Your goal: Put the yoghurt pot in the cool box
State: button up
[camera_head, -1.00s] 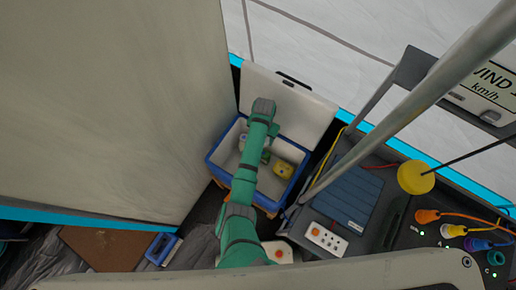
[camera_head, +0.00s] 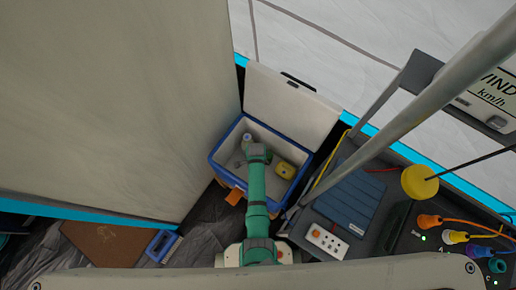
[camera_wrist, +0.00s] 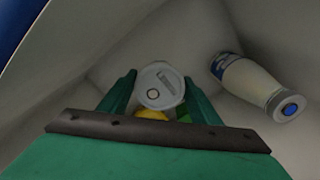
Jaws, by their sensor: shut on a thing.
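The pot and fingertips are hidden there by the arm. White walls surround the gripper in the wrist view, with a blue edge at upper left. I cannot tell whether the pot touches the floor of the box.
A white bottle with a blue cap (camera_wrist: 248,82) lies right of the pot in the wrist view. A yellow item (camera_head: 285,169) sits at the box's right side. The raised lid (camera_head: 292,105) stands behind. A grey pole (camera_head: 400,105) and tent wall (camera_head: 120,100) flank the box.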

notch_tip(320, 180, down, 8)
jog(key=shift+r, duration=0.25)
jog(key=shift+w, duration=0.15)
jog(key=shift+d+f, duration=0.1)
jog(key=shift+d, duration=0.1)
jog(key=shift+a+f, duration=0.1)
jog(key=o, duration=1.2)
jog(key=shift+a, duration=0.1)
jog(key=shift+s, duration=0.2)
jog(key=shift+r, duration=0.5)
notch_tip(320, 180, up, 11)
jog(key=shift+r, duration=0.15)
